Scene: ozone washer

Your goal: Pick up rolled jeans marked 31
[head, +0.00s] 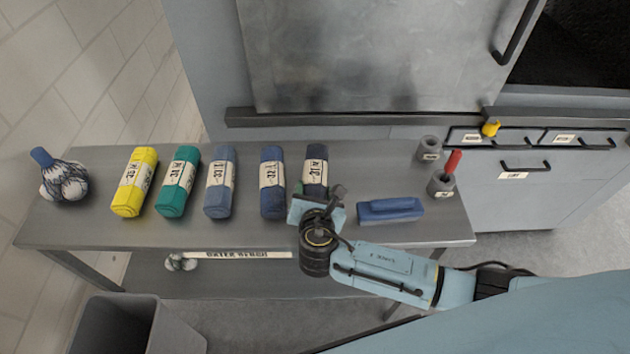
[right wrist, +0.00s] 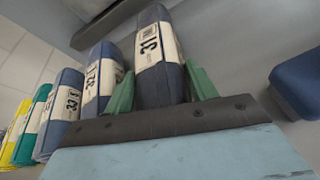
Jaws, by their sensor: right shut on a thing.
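In the right wrist view the band on these rolled jeans (right wrist: 153,84) reads 31. My right gripper (head: 318,192) is at their near end; in the wrist view its green fingers (right wrist: 161,88) are on either side of the roll, shut on it. The roll's near end is hidden behind the gripper. I cannot tell whether it is clear of the bench top. My left gripper is not in view.
Blue rolled jeans (head: 271,204) marked 32 lie close on the left, with more rolls beyond. A blue brush-like block (head: 390,209) lies on the right. Grey holders (head: 441,184) stand near the bench's right end. A metal cabinet (head: 370,60) rises behind the bench (head: 100,233).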

